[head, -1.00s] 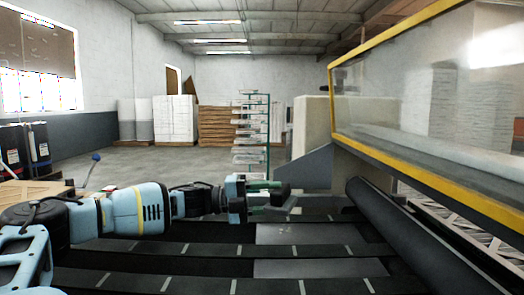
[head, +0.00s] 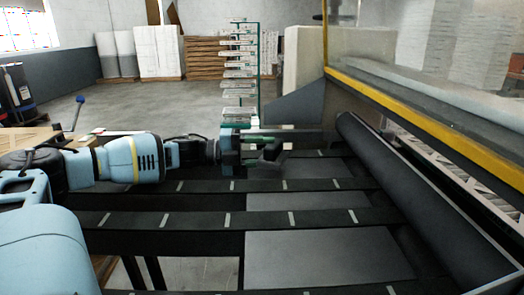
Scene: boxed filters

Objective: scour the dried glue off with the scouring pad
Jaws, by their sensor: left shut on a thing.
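My left gripper (head: 277,148) is at the end of my arm from the left, above the far part of the dark conveyor belts (head: 320,218). It is shut on a small green thing, which looks like the scouring pad (head: 268,151); the dark fingers hide most of it. I cannot tell whether the pad touches the surface below. I cannot make out the dried glue; the belts carry evenly spaced pale marks. My right gripper is not in view.
A dark roller (head: 390,180) and a yellow-edged guard (head: 420,118) bound the belts on the right. Grey plates (head: 325,257) lie between the belts. A green rack (head: 240,75) stands behind. A wooden crate (head: 28,138) is at the left.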

